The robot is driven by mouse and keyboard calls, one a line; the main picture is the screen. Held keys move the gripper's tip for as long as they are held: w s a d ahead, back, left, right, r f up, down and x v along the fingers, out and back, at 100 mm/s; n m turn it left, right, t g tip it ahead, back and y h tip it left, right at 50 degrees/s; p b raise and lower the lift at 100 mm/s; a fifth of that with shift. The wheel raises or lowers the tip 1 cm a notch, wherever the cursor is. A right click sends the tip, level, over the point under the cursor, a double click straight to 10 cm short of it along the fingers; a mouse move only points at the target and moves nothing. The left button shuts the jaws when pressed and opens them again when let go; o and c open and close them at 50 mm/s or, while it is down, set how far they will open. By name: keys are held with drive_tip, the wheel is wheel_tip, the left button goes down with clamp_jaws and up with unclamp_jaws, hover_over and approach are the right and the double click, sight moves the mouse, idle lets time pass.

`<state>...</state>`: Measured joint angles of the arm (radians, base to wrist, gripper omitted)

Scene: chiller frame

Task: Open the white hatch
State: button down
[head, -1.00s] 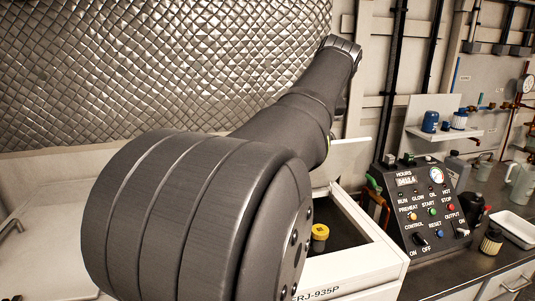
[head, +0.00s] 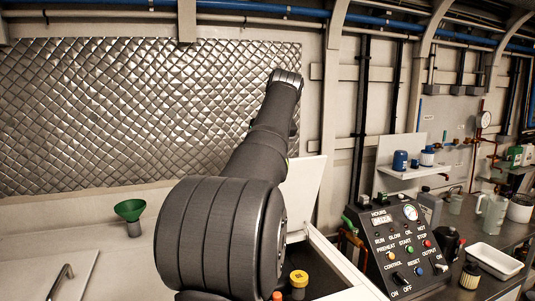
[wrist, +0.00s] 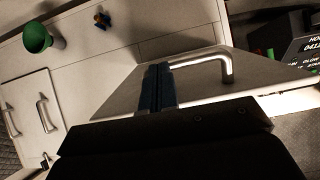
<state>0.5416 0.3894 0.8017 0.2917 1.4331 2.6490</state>
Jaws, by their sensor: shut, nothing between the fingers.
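The white hatch (head: 305,190) stands raised behind my arm in the head view, over an open white-rimmed compartment. In the wrist view, a pale panel that looks like this hatch (wrist: 120,92) carries a metal bar handle (wrist: 228,68). My gripper (wrist: 158,72) is shut and empty; its dark fingers show against the panel, left of the handle's bent end. I cannot tell whether they touch the panel. In the head view my arm hides the gripper and part of the hatch.
A yellow-capped item (head: 299,278) shows at the compartment. A green funnel (head: 129,209) stands on the pale top at left, near a flat panel with a handle (head: 62,279). A control box (head: 402,245) stands close on the right. A quilted wall (head: 130,110) lies behind.

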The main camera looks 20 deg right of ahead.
wheel_tip(320, 180, up, 10)
drive_tip(key=shift+w, duration=0.2)
idle(0.8)
drive_tip(key=shift+f, duration=0.15)
idle(0.3)
wheel_tip(320, 180, down, 10)
drive_tip(key=shift+s, duration=0.2)
idle(0.7)
drive_tip(key=shift+r, duration=0.25)
drive_tip(key=shift+r, duration=4.9)
drive_tip(key=f, duration=0.6)
drive_tip(key=s+f, duration=0.1)
drive_tip(key=f, duration=0.3)
drive_tip(key=shift+f, duration=0.1)
drive_tip(key=shift+s+f, duration=0.1)
drive_tip(key=shift+s, duration=0.2)
